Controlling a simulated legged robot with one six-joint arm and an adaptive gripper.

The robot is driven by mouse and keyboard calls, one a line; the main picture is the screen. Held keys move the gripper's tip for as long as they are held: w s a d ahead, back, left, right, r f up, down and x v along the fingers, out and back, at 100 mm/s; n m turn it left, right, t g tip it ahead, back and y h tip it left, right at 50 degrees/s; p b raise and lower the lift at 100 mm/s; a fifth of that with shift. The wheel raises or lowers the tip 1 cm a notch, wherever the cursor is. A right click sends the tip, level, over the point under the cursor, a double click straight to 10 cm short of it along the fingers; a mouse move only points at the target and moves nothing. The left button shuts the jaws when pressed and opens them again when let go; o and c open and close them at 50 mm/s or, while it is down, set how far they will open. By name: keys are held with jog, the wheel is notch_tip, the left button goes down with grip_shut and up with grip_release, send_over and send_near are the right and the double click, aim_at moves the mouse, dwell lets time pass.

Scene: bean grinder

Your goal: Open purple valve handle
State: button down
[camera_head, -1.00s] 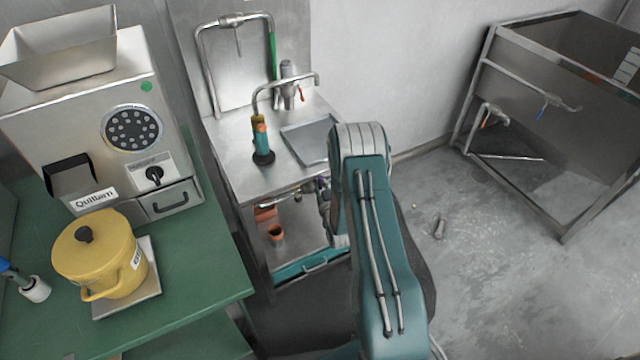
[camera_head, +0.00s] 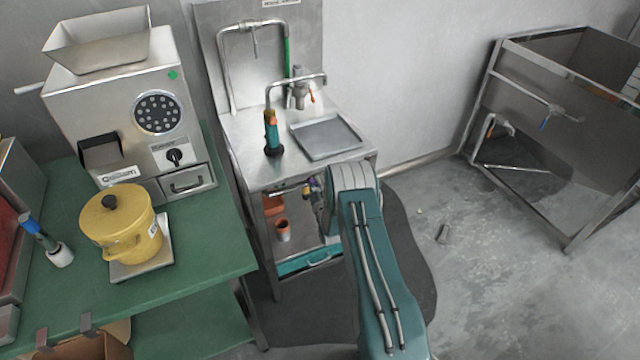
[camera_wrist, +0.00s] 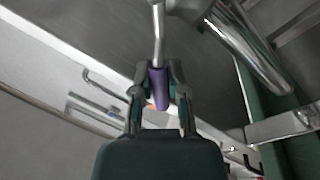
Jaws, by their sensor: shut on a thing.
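The purple valve handle (camera_wrist: 159,88) is in the middle of the wrist view, a short purple grip on the end of a metal rod. My gripper (camera_wrist: 157,74) has one finger on each side of it and is shut on it. My forearm hides most of my gripper there. The valve body itself cannot be made out clearly.
A green table (camera_head: 205,245) with a steel grinder (camera_head: 125,110) and a yellow pot (camera_head: 122,230) stands at left. A shelf with an orange pot (camera_head: 283,230) lies under the counter. A metal frame (camera_head: 485,85) stands at right. The floor between is mostly clear.

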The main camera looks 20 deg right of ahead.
notch_tip(320, 180, down, 5)
jog(key=a+n+t+y, duration=0.1)
jog(key=a+n+y, duration=0.1)
jog(key=n, duration=1)
jog(key=shift+a+f+n+y, duration=0.2)
jog(key=shift+a+n+y, duration=0.2)
jog(key=shift+y, duration=0.2)
jog(key=shift+s+f, duration=0.1)
jog(key=c, duration=0.6)
grip_release()
jog(key=shift+c, duration=0.2)
